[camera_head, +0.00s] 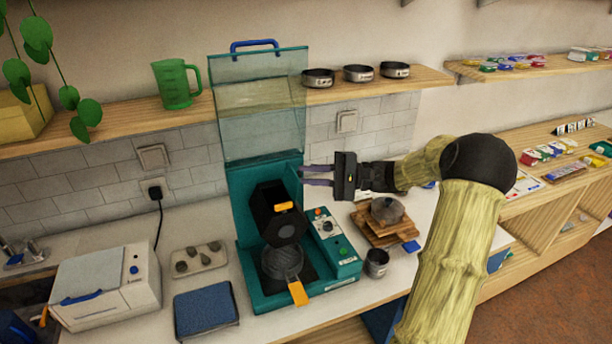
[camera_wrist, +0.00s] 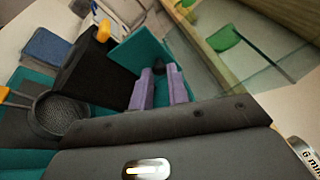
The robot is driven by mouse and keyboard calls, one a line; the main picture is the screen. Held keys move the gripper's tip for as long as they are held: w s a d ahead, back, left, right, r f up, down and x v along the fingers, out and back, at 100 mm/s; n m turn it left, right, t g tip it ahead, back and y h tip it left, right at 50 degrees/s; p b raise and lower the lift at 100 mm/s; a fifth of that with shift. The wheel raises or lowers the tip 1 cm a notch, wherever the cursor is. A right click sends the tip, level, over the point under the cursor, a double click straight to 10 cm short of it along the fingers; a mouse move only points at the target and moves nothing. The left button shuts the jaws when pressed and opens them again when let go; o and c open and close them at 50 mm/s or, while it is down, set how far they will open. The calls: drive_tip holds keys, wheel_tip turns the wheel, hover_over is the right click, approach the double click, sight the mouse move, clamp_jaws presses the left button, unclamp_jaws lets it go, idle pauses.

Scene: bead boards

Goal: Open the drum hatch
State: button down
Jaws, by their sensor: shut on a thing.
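The black drum (camera_head: 272,208) sits in the teal machine (camera_head: 243,200); it also shows in the wrist view (camera_wrist: 92,70). An orange tab (camera_head: 284,206) is on the drum's front, and it shows in the wrist view (camera_wrist: 103,30). The machine's clear cover (camera_head: 258,105) with a blue handle stands raised. My gripper (camera_head: 304,174) is to the right of the drum, beside the teal back part.
A mesh sieve (camera_head: 283,262) with an orange handle is below the drum. A control box (camera_head: 332,250) is at the machine's right. A metal cup (camera_head: 377,262) and wooden boards (camera_head: 383,232) stand farther right. A blue pad (camera_head: 205,308) and grey tray (camera_head: 200,259) are left.

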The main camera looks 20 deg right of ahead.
drive_tip(key=shift+d+f+m+t+y, duration=0.3)
drive_tip(key=shift+f+m+y, duration=0.15)
drive_tip(key=shift+y, duration=0.35)
drive_tip(key=c, duration=1.4)
unclamp_jaws()
drive_tip(key=shift+o, duration=0.2)
drive_tip(key=shift+f, duration=0.1)
drive_tip(key=b+v, duration=0.3)
drive_tip(key=v, duration=1.4)
drive_tip(key=shift+f+b, duration=0.2)
drive_tip(key=shift+b, duration=0.15)
